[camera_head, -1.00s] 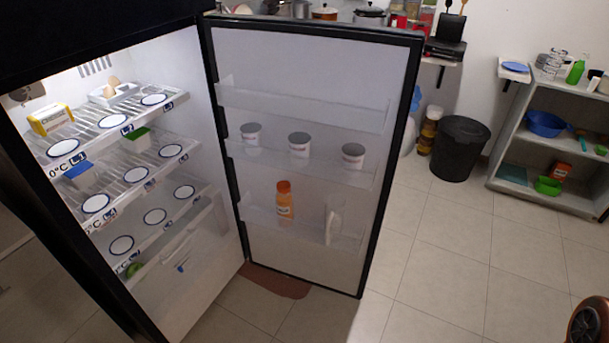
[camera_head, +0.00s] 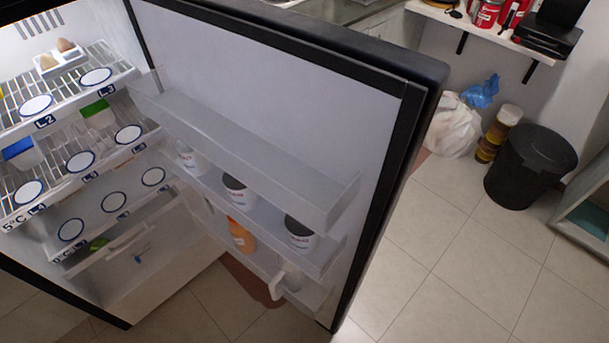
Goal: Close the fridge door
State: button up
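The fridge door (camera_head: 270,80) stands wide open, hinged beside the fridge's lit inside, with its inner face toward me. Its dark outer edge (camera_head: 404,150) is at the right. Its shelves hold several white cups with dark lids, one of them a cup (camera_head: 300,232) near the door's free edge, an orange bottle (camera_head: 241,235) and a white jug (camera_head: 288,281). The fridge (camera_head: 180,280) at the left has wire shelves with round labels, an egg tray (camera_head: 62,62) and containers with blue and green lids. The door's outer face and handle are hidden. My gripper is not in view.
A black bin (camera_head: 528,165), stacked jars (camera_head: 497,133) and a white bag (camera_head: 455,125) stand on the floor right of the door. A wall shelf (camera_head: 470,28) is above them. The tiled floor (camera_head: 440,260) right of the door is clear.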

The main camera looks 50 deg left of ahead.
aim_at(329, 124)
jog(key=i, duration=2.3)
jog(key=u, duration=3.35)
jog(key=k, duration=0.35)
jog(key=u, duration=0.9)
